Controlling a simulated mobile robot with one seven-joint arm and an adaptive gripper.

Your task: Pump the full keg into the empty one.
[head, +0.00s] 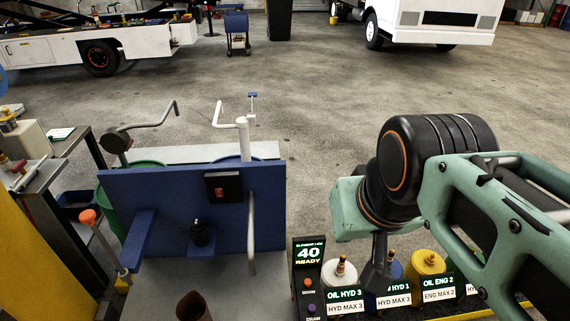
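Behind a blue upright panel (180,228), a green drum rim (108,215) shows at left and a blue rim (226,158) shows further right. Which keg is full or empty cannot be told. A dark round pump head with a grey crank (150,122) stands above the green drum. A white pipe with a bent handle (243,140) rises near the blue rim. A grey tube (252,235) hangs in front of the panel. My gripper (377,282) points down at right, apart from the pumps, above the labelled containers. Its fingertips are unclear and I cannot tell whether it is open.
A display reading 40 READY (308,258) stands beside labelled oil containers (340,275) at front right. A cluttered grey bench (40,175) stands left. Open floor lies beyond, with white trucks (440,22) at the back.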

